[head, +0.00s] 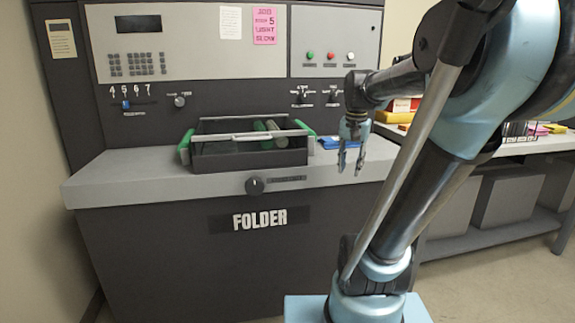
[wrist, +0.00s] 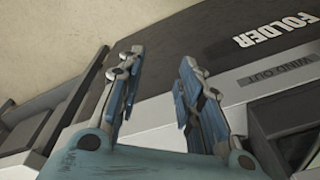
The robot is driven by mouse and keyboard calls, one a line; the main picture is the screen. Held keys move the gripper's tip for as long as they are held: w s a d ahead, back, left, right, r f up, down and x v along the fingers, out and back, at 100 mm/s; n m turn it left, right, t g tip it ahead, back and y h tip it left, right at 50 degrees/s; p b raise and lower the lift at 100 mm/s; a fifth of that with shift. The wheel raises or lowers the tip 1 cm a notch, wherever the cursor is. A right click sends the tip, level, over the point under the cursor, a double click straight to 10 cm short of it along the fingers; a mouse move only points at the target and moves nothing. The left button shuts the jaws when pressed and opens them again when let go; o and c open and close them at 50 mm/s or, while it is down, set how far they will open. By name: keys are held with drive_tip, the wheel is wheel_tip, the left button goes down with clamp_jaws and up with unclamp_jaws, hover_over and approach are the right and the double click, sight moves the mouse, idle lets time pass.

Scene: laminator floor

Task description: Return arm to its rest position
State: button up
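My gripper (head: 350,160) hangs with its fingers pointing down, in front of the right end of the folder machine (head: 150,235). It is open, with a clear gap between the two fingers and nothing in it. In the wrist view my gripper (wrist: 158,100) also shows both fingers apart, with the machine's dark front and the FOLDER label (wrist: 272,30) beyond them. My arm reaches up on the right side of the head view and bends down to the gripper.
A dark tray (head: 235,158) with green ends and rollers in it sits on the grey ledge (head: 120,180). A blue item (head: 330,142) lies right of it, near my gripper. A side table (head: 530,145) with colored items stands at the right. Open floor (head: 500,285) shows at lower right.

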drive_tip(key=s+a+f+n, duration=0.1)
drive_tip(key=s+f+n, duration=0.4)
drive_tip(key=s+f, duration=0.9)
wheel_tip(320, 180, down, 3)
drive_tip(key=shift+s+r+t, duration=0.1)
drive_tip(key=shift+s+t, duration=0.25)
drive_tip(key=shift+t, duration=0.05)
drive_tip(key=shift+w+f, duration=0.25)
drive_tip(key=shift+w, duration=0.15)
idle(1.8)
